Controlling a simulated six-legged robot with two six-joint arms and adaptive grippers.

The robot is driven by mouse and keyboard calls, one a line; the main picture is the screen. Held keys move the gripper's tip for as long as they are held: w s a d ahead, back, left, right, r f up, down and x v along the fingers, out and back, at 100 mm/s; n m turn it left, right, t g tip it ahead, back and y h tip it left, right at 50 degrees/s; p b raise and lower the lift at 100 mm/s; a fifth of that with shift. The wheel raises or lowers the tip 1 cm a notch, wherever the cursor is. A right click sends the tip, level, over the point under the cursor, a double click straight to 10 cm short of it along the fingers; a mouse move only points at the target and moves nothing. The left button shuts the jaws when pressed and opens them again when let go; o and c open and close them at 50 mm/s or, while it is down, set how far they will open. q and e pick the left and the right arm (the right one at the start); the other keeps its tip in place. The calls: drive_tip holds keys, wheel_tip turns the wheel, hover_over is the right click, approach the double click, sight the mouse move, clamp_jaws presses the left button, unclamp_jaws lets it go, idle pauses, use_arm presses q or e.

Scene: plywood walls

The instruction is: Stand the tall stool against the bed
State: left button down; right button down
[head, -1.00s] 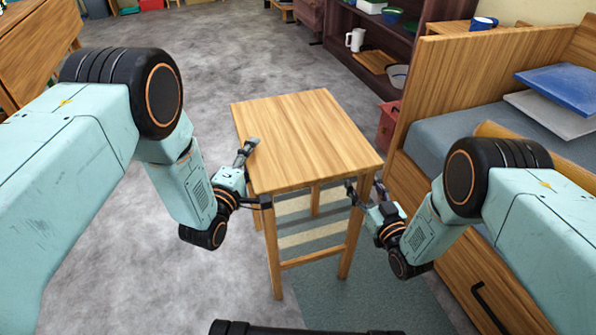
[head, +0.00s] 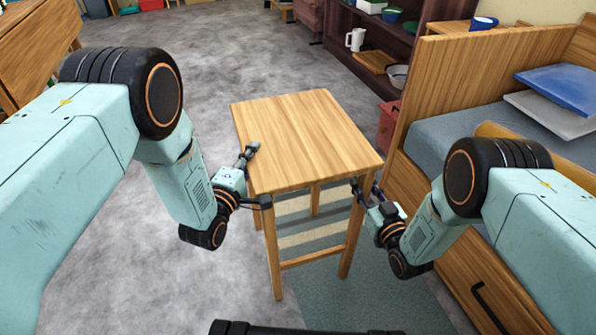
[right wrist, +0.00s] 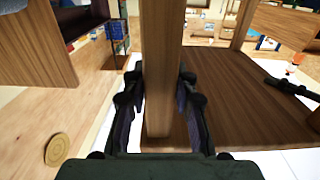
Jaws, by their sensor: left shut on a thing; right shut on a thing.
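The tall stool (head: 305,135) stands upright on the floor in the middle of the head view, its square wooden seat toward me. The bed (head: 418,135) is to its right, with a floor gap between them. My left gripper (head: 255,177) is shut on the stool's near left corner, at the top of the leg below the seat. My right gripper (head: 366,190) is shut on the top of the right leg. In the right wrist view, that leg (right wrist: 160,65) stands between the fingers of my right gripper (right wrist: 160,90).
A striped rug (head: 330,285) lies under and in front of the stool. A red bin (head: 388,122) stands by the bed's headboard, and a dark shelf (head: 340,55) stands behind. A wooden table (head: 35,45) is at the far left. The grey floor left of the stool is clear.

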sight(371, 177)
idle(0.4)
use_arm(q)
drive_tip(key=shift+w+r, duration=0.15)
drive_tip(key=shift+r, duration=0.05)
use_arm(e)
drive_tip(key=shift+w+r, duration=0.15)
drive_tip(key=shift+r, duration=0.15)
use_arm(q)
drive_tip(key=shift+r+p, duration=0.2)
drive_tip(key=shift+p, duration=0.15)
use_arm(e)
drive_tip(key=shift+r, duration=0.15)
